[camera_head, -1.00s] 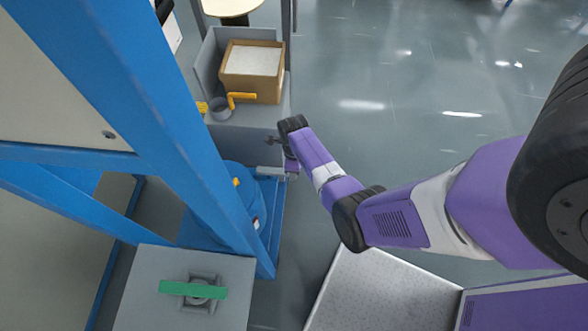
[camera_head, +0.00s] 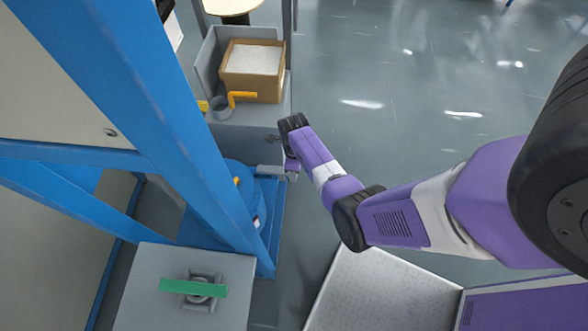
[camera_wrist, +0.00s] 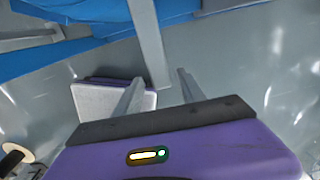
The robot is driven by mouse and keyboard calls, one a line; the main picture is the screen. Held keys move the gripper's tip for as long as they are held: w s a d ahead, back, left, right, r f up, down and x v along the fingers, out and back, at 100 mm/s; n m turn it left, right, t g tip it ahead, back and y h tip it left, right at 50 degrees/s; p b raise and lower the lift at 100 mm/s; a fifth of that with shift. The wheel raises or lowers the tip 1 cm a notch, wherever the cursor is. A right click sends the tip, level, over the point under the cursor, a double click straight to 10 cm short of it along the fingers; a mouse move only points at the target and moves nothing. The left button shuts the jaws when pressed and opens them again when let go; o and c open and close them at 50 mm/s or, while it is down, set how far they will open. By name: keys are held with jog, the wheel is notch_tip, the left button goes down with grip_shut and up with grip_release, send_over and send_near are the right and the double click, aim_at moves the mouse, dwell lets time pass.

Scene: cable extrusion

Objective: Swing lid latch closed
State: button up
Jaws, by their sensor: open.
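A blue round-topped vessel (camera_head: 240,182) stands behind the blue frame post, which hides part of it. A grey bar (camera_head: 270,169), which looks like the lid latch, sticks out from its right side by my wrist. A grey bar (camera_wrist: 151,45) runs down from the top edge and ends between the fingers in the picture. I cannot tell whether it touches them.
A grey bench holds a cardboard box (camera_head: 252,70) and a yellow-handled cup (camera_head: 222,106) beyond my gripper. The blue post (camera_head: 165,110) stands close on the left. A grey cabinet with a green handle (camera_head: 193,288) is at the front. Open floor lies to the right.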

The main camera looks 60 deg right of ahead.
notch_tip(320, 180, up, 8)
jog(key=shift+f+p, duration=0.2)
jog(key=shift+p, duration=0.15)
dwell(0.6)
